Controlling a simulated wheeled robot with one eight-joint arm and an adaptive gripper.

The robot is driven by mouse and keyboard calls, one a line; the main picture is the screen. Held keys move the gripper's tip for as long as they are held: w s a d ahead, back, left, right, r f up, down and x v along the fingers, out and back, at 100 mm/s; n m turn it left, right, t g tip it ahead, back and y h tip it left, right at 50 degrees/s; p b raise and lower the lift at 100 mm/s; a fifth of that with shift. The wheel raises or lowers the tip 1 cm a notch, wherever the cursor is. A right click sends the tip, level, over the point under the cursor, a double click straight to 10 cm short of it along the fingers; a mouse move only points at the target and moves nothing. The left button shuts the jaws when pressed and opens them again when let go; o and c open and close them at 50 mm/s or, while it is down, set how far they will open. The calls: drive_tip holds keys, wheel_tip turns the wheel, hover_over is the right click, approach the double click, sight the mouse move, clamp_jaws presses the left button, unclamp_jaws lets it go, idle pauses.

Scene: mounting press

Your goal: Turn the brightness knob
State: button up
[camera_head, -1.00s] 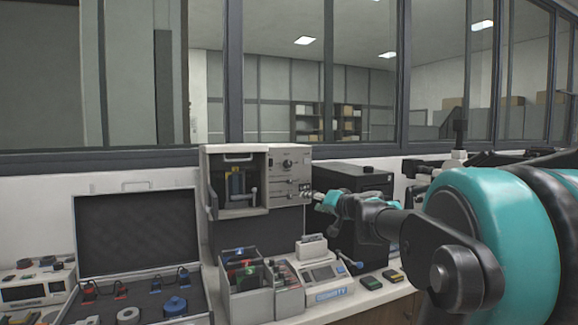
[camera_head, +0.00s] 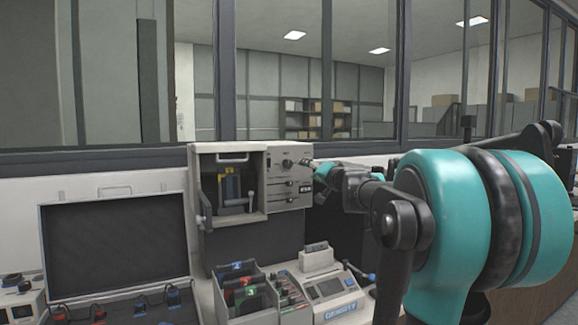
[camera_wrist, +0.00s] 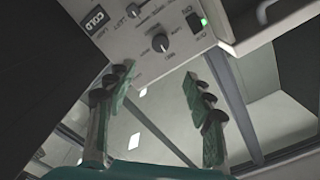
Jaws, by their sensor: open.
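The round dark knob (camera_head: 287,163) sits high on the pale control panel of the press (camera_head: 290,195). In the wrist view the knob (camera_wrist: 160,43) shows a pale pointer line and printed marks around it, too small to read. My gripper (camera_head: 304,164) is at the panel's right edge, level with the knob. In the wrist view my gripper (camera_wrist: 158,74) is open and empty, with its fingers spread to either side below the knob and apart from it. The gap in depth to the panel is hard to tell.
Sliders sit lower on the panel. A density meter (camera_head: 330,295), a divided bin (camera_head: 245,303) and an open case (camera_head: 115,240) stand on the bench.

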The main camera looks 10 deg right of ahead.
sight(289, 164)
drive_tip(key=x, duration=1.5)
drive_tip(key=shift+w+a, duration=0.15)
drive_tip(key=shift+w, duration=0.15)
drive_tip(key=shift+c, duration=0.4)
drive_tip(key=c, duration=1.1)
